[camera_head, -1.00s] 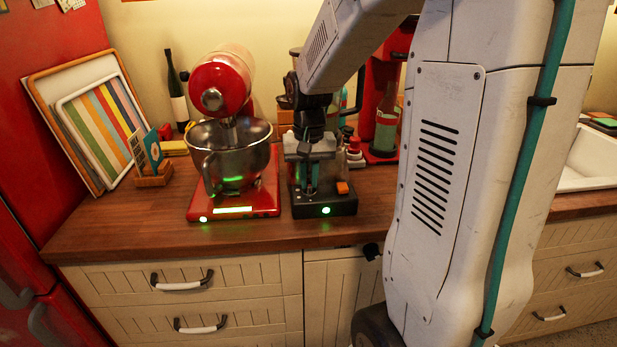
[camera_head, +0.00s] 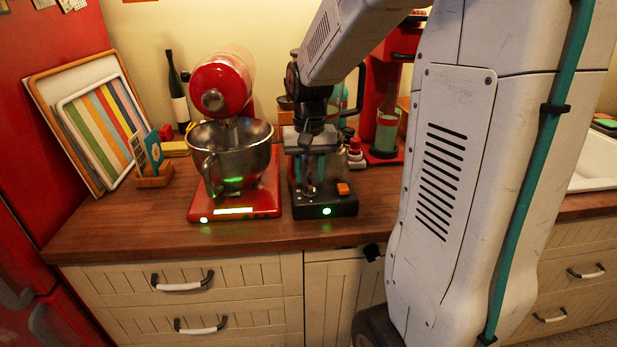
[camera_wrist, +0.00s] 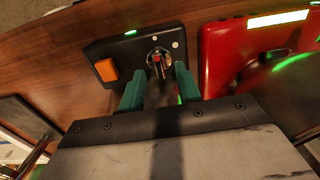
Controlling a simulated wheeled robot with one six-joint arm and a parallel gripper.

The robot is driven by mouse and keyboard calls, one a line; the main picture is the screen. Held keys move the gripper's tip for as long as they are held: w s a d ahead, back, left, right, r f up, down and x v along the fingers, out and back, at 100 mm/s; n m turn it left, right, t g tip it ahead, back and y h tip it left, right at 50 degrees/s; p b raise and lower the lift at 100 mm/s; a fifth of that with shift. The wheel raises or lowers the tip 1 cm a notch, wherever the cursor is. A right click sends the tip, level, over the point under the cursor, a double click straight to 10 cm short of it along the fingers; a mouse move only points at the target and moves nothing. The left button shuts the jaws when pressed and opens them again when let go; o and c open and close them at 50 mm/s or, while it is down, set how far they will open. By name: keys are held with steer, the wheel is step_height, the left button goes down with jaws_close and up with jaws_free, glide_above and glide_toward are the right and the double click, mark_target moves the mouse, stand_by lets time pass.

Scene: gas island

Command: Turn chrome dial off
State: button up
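The chrome dial (camera_wrist: 158,64) sits on the black appliance base (camera_wrist: 125,48), beside its orange button (camera_wrist: 106,69). Small pale dots and a small red mark show at the dial in the wrist view. In the head view the dial (camera_head: 309,191) is small, low on the front of the base, and its setting cannot be read. My gripper (camera_wrist: 160,82) is open, with its teal fingers apart and nothing held between them. The dial lies just beyond the fingertips, between their lines. In the head view my gripper (camera_head: 309,176) hangs above the dial. A green light (camera_head: 326,211) glows on the base front.
The red stand mixer (camera_head: 225,85) with its metal bowl (camera_head: 233,160) stands close on the left. A red coffee machine (camera_head: 392,75) stands behind on the right. A dark bottle (camera_head: 177,95) and trays (camera_head: 85,120) are at the back left. The front counter strip is bare.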

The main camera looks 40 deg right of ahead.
mark_target(309, 183)
step_height(309, 183, up, 6)
stand_by(0.7)
